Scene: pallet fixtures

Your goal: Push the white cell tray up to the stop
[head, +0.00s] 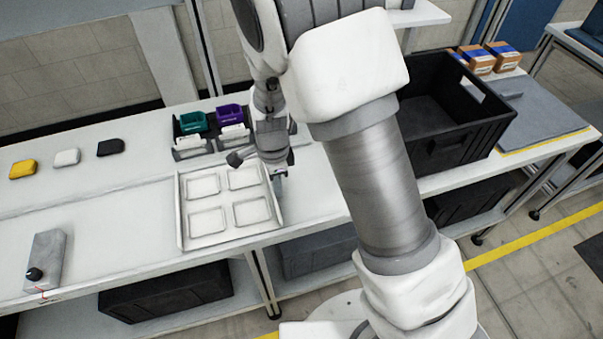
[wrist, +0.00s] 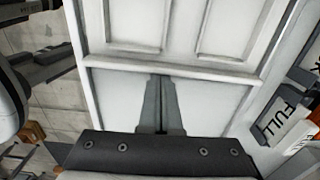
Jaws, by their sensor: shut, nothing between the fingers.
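The white cell tray (head: 228,203) lies on the white bench, with several shallow rounded recesses and raised pale edges. Part of it fills the top of the wrist view (wrist: 170,62), with two recesses and a near edge showing. My gripper (head: 279,188) is at the tray's right side in the head view. In the wrist view my gripper (wrist: 161,88) is shut and empty, its grey fingertips close to the tray's near edge. I cannot tell whether they touch it. I cannot pick out the stop with certainty.
Yellow (head: 22,169), white (head: 66,157) and black (head: 111,147) pieces lie at the left. A grey box with a black knob (head: 45,260) is front left. A black crate (head: 450,130) stands right.

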